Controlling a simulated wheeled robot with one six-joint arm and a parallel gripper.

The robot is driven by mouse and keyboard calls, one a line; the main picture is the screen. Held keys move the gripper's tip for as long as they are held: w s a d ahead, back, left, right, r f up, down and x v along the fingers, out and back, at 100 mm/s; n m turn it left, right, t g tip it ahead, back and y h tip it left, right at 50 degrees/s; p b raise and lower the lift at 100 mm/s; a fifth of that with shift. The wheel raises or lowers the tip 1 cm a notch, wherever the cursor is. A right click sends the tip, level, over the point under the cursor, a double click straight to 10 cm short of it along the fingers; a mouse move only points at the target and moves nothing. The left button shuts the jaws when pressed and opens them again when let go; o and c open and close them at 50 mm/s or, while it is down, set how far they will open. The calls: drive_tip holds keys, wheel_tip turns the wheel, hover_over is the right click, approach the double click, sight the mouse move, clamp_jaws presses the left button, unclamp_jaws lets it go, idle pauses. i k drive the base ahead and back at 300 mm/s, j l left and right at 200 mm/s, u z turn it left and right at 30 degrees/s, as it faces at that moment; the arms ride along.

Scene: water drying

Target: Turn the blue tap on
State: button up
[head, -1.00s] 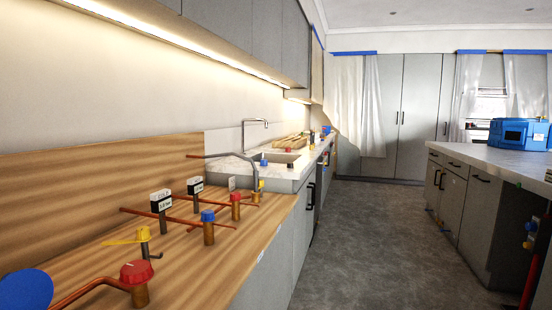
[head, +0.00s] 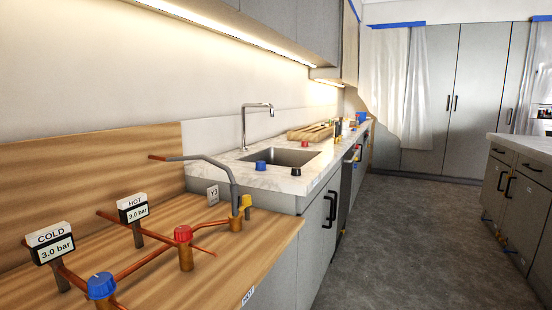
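A blue tap (head: 102,286) with a round ridged cap sits on a copper pipe at the lower left, near the front of the wooden worktop. A gauge labelled COLD, 3.0 bar (head: 51,243) stands behind it. A red tap (head: 184,234) on a copper stem stands to its right, with a gauge labelled HOT, 3.0 bar (head: 133,208) behind it. A yellow tap (head: 246,201) stands farther back beside a grey bent pipe (head: 225,172). My gripper is not in view.
A marble counter (head: 225,168) with a sink (head: 280,156) and chrome faucet lies beyond the worktop (head: 205,282). Loose blue and black caps sit by the sink. Grey cabinets run below. The floor (head: 410,240) to the right is clear, with an island (head: 512,190) at the far right.

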sight(260, 164)
drive_tip(key=i+l, duration=0.3)
drive_tip(key=i, duration=0.2)
drive_tip(key=i+l, duration=0.3)
drive_tip(key=i, duration=0.2)
drive_tip(key=i+l, duration=0.35)
drive_tip(key=i, duration=0.15)
drive_tip(key=i+l, duration=0.3)
drive_tip(key=i, duration=0.25)
drive_tip(key=i+l, duration=0.3)
drive_tip(key=i, duration=0.2)
